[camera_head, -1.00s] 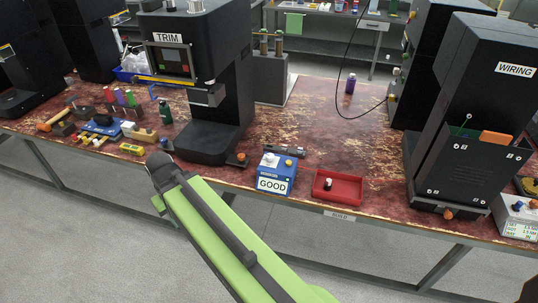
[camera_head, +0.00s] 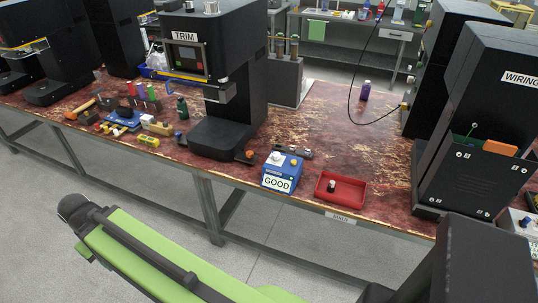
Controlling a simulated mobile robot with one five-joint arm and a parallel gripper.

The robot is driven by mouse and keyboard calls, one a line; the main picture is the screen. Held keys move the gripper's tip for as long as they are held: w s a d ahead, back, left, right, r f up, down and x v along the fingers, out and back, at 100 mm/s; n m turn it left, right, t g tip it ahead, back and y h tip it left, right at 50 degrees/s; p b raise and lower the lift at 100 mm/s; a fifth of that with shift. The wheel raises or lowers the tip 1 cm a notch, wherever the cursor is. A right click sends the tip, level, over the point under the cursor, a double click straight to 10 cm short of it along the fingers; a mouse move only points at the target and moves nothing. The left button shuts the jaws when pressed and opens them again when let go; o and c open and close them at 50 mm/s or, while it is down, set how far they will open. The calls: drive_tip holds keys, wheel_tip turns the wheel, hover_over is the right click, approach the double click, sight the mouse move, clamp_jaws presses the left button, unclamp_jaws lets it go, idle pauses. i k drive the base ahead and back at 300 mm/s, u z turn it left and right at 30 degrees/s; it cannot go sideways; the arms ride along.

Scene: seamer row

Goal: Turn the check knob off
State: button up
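A blue box (camera_head: 283,173) with a "GOOD" label on its front stands near the front edge of the bench. A pale knob (camera_head: 277,157) and a small yellow part (camera_head: 294,162) sit on its top. Which of them is the check knob, and how it is set, I cannot tell. My green arm link crosses the lower left, apart from the box, with its dark joint over the floor. A dark block, seemingly part of my arm, fills the lower right corner. I see no gripper fingers.
The black TRIM machine (camera_head: 228,95) stands behind left of the box. A red tray (camera_head: 341,188) holding a small knob-like part is to its right. The black WIRING machine (camera_head: 477,130) stands farther right. Tools and small parts lie on the left. Open floor lies before the bench.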

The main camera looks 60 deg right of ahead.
sight(276, 156)
drive_tip(key=u, duration=0.15)
drive_tip(key=k, duration=1.05)
drive_tip(key=z, duration=0.5)
drive_tip(key=i, duration=0.8)
